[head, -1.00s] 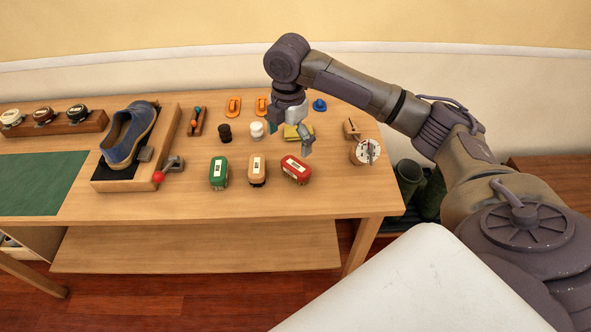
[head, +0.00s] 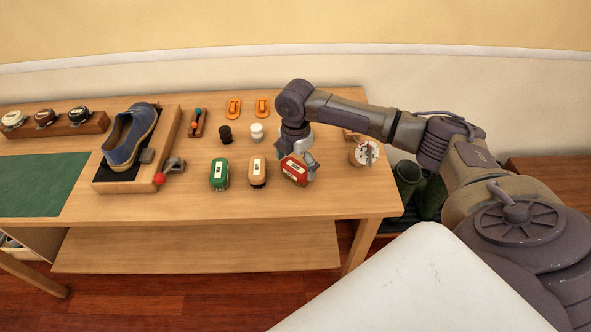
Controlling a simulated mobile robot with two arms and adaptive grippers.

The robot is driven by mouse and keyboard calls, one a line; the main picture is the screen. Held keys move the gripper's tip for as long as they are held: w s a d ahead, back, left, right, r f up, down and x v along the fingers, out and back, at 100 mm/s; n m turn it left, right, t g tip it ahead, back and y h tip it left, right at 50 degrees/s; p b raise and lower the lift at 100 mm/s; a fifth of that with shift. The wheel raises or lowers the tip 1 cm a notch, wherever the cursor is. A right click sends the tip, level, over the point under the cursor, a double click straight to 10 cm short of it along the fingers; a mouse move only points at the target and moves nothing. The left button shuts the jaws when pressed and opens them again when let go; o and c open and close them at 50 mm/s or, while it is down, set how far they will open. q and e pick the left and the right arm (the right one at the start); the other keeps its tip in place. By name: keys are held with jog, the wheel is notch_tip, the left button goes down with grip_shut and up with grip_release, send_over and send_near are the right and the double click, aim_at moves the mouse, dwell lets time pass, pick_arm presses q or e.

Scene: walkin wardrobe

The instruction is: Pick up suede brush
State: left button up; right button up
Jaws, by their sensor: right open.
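Three block-shaped brushes stand in a row near the front of the wooden table: a green one (head: 219,174), a tan one (head: 257,172) and a red one (head: 295,172). Their labels are too small to read, so I cannot tell by name which is the suede brush. My right gripper (head: 297,168) is open and low at the red brush, with its fingers at the brush's left and right sides. I cannot tell whether the fingers touch it. My left gripper is not in view.
A blue shoe (head: 128,138) sits on a wooden stand at left, with a red-knobbed lever (head: 160,179) beside it. A dark jar (head: 225,134) and a white jar (head: 257,131) stand behind the brushes. A round tin (head: 361,156) is at right. The table's front strip is clear.

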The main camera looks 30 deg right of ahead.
notch_tip(320, 180, down, 2)
jog(key=shift+f, duration=0.1)
jog(key=c, duration=1)
jog(key=shift+r, duration=0.25)
jog(key=shift+r, duration=0.25)
notch_tip(320, 180, up, 4)
jog(key=shift+s+f+b, duration=0.1)
jog(key=shift+f+b, duration=0.15)
jog(key=shift+b, duration=0.05)
jog(key=s+r, duration=0.2)
jog(key=s, duration=0.1)
jog(key=s+d+r, duration=0.1)
jog(key=s+r, duration=0.1)
jog(key=s, duration=0.2)
jog(key=s+d+r, duration=0.1)
jog(key=s+r, duration=0.1)
jog(key=s, duration=0.2)
jog(key=shift+s+r+b, duration=0.2)
jog(key=shift+r+b, duration=0.15)
